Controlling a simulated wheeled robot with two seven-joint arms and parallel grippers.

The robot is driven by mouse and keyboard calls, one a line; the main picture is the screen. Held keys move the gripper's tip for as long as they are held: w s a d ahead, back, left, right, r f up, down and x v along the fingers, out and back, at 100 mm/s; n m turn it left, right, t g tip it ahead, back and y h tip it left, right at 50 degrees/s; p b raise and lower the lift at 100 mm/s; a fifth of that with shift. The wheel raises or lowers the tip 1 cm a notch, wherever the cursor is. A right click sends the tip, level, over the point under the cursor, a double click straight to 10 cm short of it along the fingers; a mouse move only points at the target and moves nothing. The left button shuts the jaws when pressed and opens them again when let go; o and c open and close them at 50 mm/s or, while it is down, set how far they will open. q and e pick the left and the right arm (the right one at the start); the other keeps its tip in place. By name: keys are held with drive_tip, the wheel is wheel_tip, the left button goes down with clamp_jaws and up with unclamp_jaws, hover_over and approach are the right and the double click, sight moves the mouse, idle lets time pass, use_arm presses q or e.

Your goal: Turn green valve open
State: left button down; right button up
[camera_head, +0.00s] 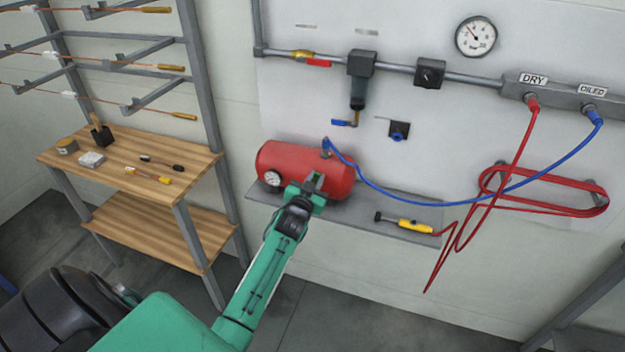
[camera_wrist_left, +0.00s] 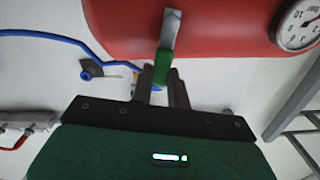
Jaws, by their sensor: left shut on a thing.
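The green valve handle (camera_wrist_left: 161,66) shows in the left wrist view, with a silver part (camera_wrist_left: 170,30) running up over the red tank (camera_wrist_left: 115,28). My left gripper (camera_wrist_left: 163,90) has its two fingers around the green handle and is shut on it. In the head view my left gripper (camera_head: 313,183) is at the front of the red tank (camera_head: 290,158), right of the tank's gauge (camera_head: 272,178). There the gripper hides most of the valve. I cannot tell from these views whether the valve is open. My right gripper is not in view.
A blue hose (camera_head: 400,200) runs from the tank's top to the wall manifold. A yellow-handled tool (camera_head: 415,226) lies on the grey shelf (camera_head: 375,215) right of the tank. A wooden workbench (camera_head: 120,160) stands left. A red hose (camera_head: 545,210) hangs coiled right.

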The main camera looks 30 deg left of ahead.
sight(333, 190)
use_arm(q)
drive_tip(key=d+m, duration=0.1)
drive_tip(key=m, duration=0.1)
drive_tip(key=d+f+m+b, duration=0.1)
drive_tip(key=m, duration=0.1)
drive_tip(key=d+f+m+b, duration=0.1)
drive_tip(key=m, duration=0.2)
drive_tip(key=shift+w+d+f, duration=0.1)
drive_tip(key=shift+w, duration=0.25)
drive_tip(key=f+m+b, duration=0.1)
drive_tip(key=m, duration=0.1)
drive_tip(key=d+f+m+b, duration=0.1)
drive_tip(key=m, duration=0.1)
drive_tip(key=shift+w+m, duration=0.15)
drive_tip(key=shift+m, duration=0.25)
drive_tip(key=shift+d+f+m+b, duration=0.1)
drive_tip(key=shift+f+m+b, duration=0.3)
drive_tip(key=shift+m, duration=0.5)
drive_tip(key=shift+d+f+m+b, duration=0.1)
drive_tip(key=shift+f+m+b, duration=0.3)
drive_tip(key=shift+m, duration=0.5)
drive_tip(key=shift+f, duration=0.1)
drive_tip(key=c, duration=1.3)
unclamp_jaws()
drive_tip(key=shift+c, duration=0.2)
